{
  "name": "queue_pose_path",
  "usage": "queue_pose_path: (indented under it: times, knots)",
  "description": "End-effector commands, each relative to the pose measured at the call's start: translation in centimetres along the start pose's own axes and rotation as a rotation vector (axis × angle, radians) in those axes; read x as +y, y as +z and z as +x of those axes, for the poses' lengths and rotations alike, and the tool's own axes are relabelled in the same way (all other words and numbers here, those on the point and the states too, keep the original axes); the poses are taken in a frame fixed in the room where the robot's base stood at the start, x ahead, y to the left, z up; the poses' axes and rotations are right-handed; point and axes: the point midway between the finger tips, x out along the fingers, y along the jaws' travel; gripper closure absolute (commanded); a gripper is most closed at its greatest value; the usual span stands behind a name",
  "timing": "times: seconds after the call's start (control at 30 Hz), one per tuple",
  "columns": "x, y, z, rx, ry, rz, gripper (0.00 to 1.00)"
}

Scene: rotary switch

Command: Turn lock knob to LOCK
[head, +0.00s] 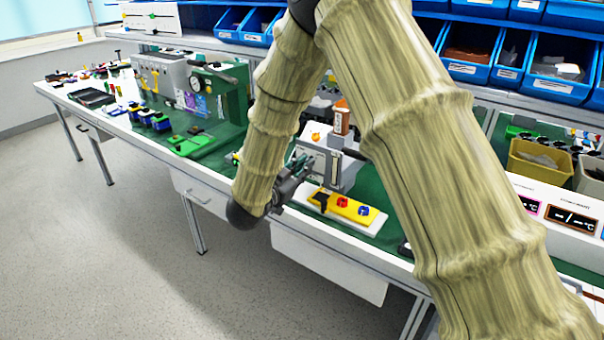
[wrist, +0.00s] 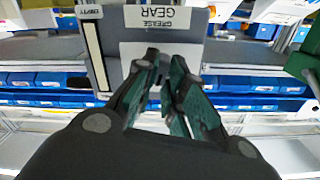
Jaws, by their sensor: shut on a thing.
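In the head view my gripper (head: 300,165) reaches up to the front of a grey and white box (head: 338,172) on the green bench mat. The wrist view shows its dark green fingers (wrist: 170,72) drawn together in front of a grey panel with a white plate (wrist: 192,58). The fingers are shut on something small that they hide. I cannot make out the lock knob or any LOCK mark in either view, so its angle cannot be told.
A yellow panel (head: 350,208) with red and blue knobs lies on a white base just right of my gripper. An orange-labelled bottle (head: 340,117) stands behind it. Blue bins (head: 470,55) line the shelf behind. The floor (head: 120,230) at left is clear.

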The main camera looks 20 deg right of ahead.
Motion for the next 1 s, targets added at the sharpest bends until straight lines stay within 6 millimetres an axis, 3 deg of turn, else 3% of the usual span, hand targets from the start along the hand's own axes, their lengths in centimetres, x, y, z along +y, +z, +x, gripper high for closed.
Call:
queue_pose_path:
  times: [0.5,1.0]
  knots:
    - [0.27,0.32,0.01,0.000,0.001,0.409,1.00]
    - [0.29,0.11,0.01,0.000,0.001,0.532,1.00]
